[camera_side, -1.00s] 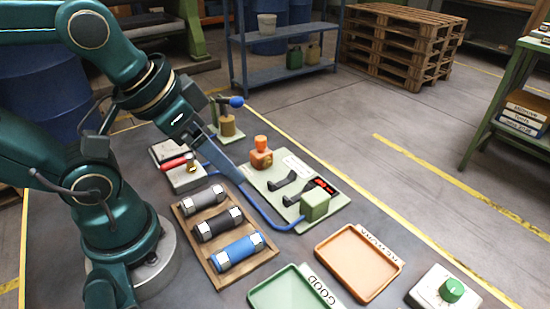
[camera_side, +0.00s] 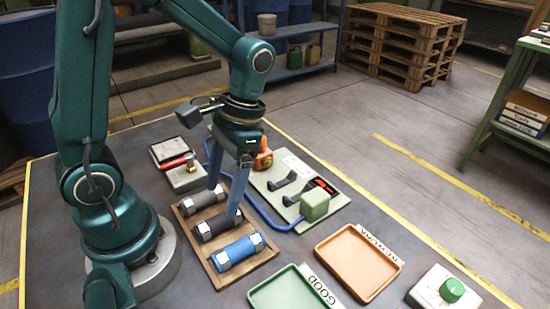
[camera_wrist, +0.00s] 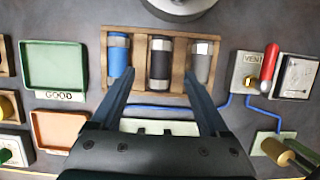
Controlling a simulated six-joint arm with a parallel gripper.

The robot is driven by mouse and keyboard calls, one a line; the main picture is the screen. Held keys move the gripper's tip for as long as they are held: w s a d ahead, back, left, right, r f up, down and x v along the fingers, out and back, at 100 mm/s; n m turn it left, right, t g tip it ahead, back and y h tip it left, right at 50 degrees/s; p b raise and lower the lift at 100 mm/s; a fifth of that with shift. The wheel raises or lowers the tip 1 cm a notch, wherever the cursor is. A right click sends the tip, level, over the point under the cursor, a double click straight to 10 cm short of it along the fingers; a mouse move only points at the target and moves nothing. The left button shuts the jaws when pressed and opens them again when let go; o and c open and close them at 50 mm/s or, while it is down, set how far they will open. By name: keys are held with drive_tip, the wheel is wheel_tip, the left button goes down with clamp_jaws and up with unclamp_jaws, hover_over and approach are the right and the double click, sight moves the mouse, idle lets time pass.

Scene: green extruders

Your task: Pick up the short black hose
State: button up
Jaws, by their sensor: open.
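The short black hose (camera_side: 213,227) has silver end fittings and lies in the middle slot of a wooden tray (camera_side: 262,259). It also shows in the wrist view (camera_wrist: 160,64). A grey hose (camera_side: 203,200) lies on one side of it and a blue hose (camera_side: 241,250) on the other. My gripper (camera_side: 223,203) is open and empty, pointing down over the tray. In the wrist view my gripper (camera_wrist: 159,73) has its fingertips on either side of the black hose's line, near the blue and grey hoses. The exact height above the hose is hard to tell.
A pale green fixture plate (camera_side: 270,182) with black cradles and a green block (camera_side: 315,205) stands behind the tray. A blue tube (camera_side: 265,213) runs between them. A green GOOD tray (camera_side: 285,291) and an orange tray (camera_side: 358,262) lie to the right. A red-handled device (camera_side: 183,172) stands left.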

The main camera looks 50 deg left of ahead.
sight(214, 219)
drive_tip(key=shift+s+f+g, duration=0.2)
drive_tip(key=shift+s+f, duration=0.05)
drive_tip(key=shift+f, duration=0.2)
drive_tip(key=shift+s+f+g, duration=0.2)
drive_tip(key=shift+f, duration=0.25)
drive_tip(key=shift+x, duration=2.15)
clamp_jaws()
drive_tip(key=shift+w+r, duration=0.1)
drive_tip(key=shift+r, duration=0.05)
